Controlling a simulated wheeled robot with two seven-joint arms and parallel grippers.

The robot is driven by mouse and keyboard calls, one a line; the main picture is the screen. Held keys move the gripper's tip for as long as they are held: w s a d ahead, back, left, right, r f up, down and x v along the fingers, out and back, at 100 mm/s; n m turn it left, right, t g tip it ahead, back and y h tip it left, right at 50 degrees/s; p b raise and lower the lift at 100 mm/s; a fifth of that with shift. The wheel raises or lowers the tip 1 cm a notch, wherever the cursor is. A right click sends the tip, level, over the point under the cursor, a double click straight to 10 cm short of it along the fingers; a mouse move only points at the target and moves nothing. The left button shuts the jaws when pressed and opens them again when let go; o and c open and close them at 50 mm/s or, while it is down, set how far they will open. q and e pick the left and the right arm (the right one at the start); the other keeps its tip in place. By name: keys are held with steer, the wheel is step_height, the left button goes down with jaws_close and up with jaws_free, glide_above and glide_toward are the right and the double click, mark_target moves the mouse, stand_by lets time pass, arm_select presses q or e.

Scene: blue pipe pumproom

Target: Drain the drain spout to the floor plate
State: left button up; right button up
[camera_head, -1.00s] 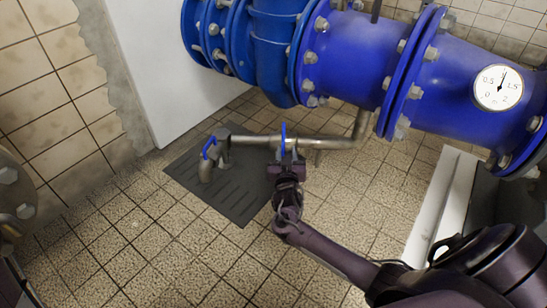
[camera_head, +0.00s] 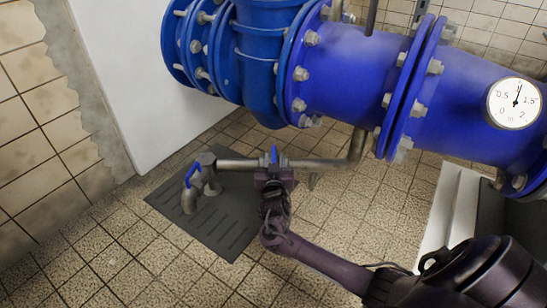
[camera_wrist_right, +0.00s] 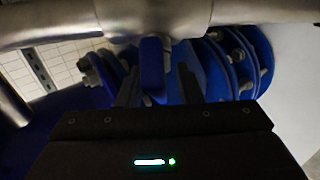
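The drain spout (camera_head: 190,198) is a short grey pipe end pointing down over the dark slotted floor plate (camera_head: 225,235), with a blue lever (camera_head: 192,174) on top. A grey pipe (camera_head: 325,164) runs right from it and carries a second blue lever (camera_head: 274,153). My right gripper (camera_head: 274,170) is at this second lever, just in front of the pipe. In the right wrist view the blue lever (camera_wrist_right: 152,68) stands between the two dark fingers (camera_wrist_right: 157,90), which look apart with gaps beside it. No water shows at the spout. My left gripper is out of view.
Large blue flanged pipes (camera_head: 340,70) with bolts cross above the grey pipe. A round gauge (camera_head: 514,103) is at the right. A white wall panel (camera_head: 140,80) stands at the back left. The tiled floor (camera_head: 120,255) in front is clear.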

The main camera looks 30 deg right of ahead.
steer(key=shift+c, duration=0.6)
steer(key=shift+s, duration=0.1)
jaws_close()
